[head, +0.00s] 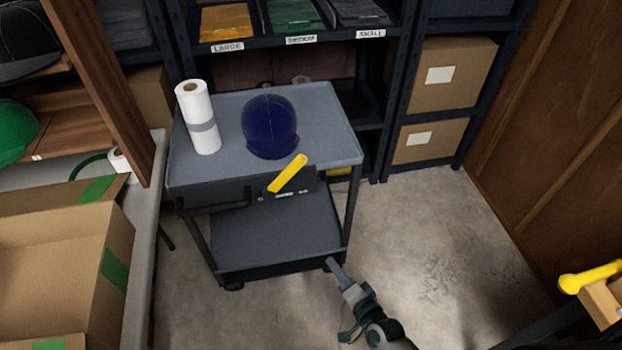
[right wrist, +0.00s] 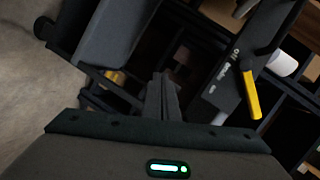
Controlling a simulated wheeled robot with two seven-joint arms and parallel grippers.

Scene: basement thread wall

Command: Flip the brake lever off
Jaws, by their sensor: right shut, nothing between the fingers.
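The yellow brake lever (head: 288,174) sits on the dark front panel (head: 250,192) of a grey cart (head: 330,150). In the head view it slants up to the right. It also shows in the right wrist view (right wrist: 251,92), beside white lettering on the panel. My right gripper (head: 335,266) is shut and empty, below and to the right of the lever, near the cart's lower front corner and apart from the lever. Its closed fingers also show in the right wrist view (right wrist: 162,95). My left gripper is not in view.
On the cart top stand a white roll (head: 198,115) and a dark blue cap (head: 270,127). An open cardboard box (head: 110,260) is at the left. Shelves (head: 300,42) stand behind the cart. The concrete floor (head: 440,230) to the right is clear.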

